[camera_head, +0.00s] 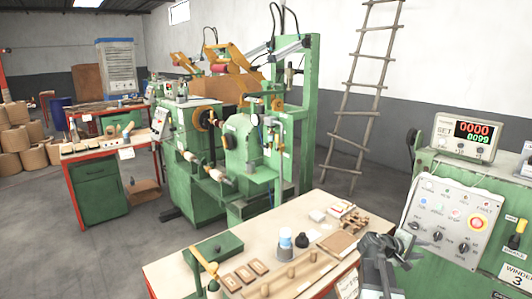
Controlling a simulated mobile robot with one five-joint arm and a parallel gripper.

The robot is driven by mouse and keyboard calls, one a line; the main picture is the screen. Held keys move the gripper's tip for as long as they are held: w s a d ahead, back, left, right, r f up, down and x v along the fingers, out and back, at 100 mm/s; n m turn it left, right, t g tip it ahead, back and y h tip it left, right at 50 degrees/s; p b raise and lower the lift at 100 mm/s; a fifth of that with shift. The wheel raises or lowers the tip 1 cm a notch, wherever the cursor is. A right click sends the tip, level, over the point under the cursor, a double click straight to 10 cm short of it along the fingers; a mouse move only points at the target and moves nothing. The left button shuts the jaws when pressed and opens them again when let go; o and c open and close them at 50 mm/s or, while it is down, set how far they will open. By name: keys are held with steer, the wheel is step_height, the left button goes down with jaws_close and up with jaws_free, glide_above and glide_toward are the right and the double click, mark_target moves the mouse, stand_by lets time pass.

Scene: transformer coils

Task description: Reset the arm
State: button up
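My gripper (385,246) is dark grey and stands at the lower right, at the end of my arm, which rises from the bottom edge. It appears in front of the right end of the workbench (175,273) and left of the green control cabinet. Its fingers are small and dark, so I cannot tell whether they are apart or closed. I see no object clearly held in it.
The workbench bears wooden pieces (290,272), a blue-and-white cup (285,237) and a green tool (213,250). A green winding machine (190,180) stands behind. The control cabinet (445,215) is close at right. Grey floor at left is open.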

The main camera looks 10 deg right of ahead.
steer(key=w+a+f+t+y+p, duration=0.1)
steer(key=w+a+f+y, duration=0.15)
steer(key=a, duration=0.85)
steer(key=w+a+f+t+y+p, duration=0.1)
steer(key=w+a+f+y+p, duration=0.15)
steer(key=a, duration=0.85)
steer(key=s+a+f+m+g+y, duration=0.1)
steer(key=s+a+f+y, duration=0.1)
steer(key=a, duration=0.5)
steer(key=s+a+f+m+g+y, duration=0.1)
steer(key=s+a+f+g+y, duration=0.1)
steer(key=s+a, duration=0.3)
steer(key=s+a+f+m+g+y, duration=0.1)
steer(key=s+a+f+y, duration=0.2)
steer(key=a, duration=0.8)
steer(key=shift+s+f+m+y, duration=0.15)
steer(key=shift+s+m+y, duration=0.15)
steer(key=shift+s+y, duration=0.35)
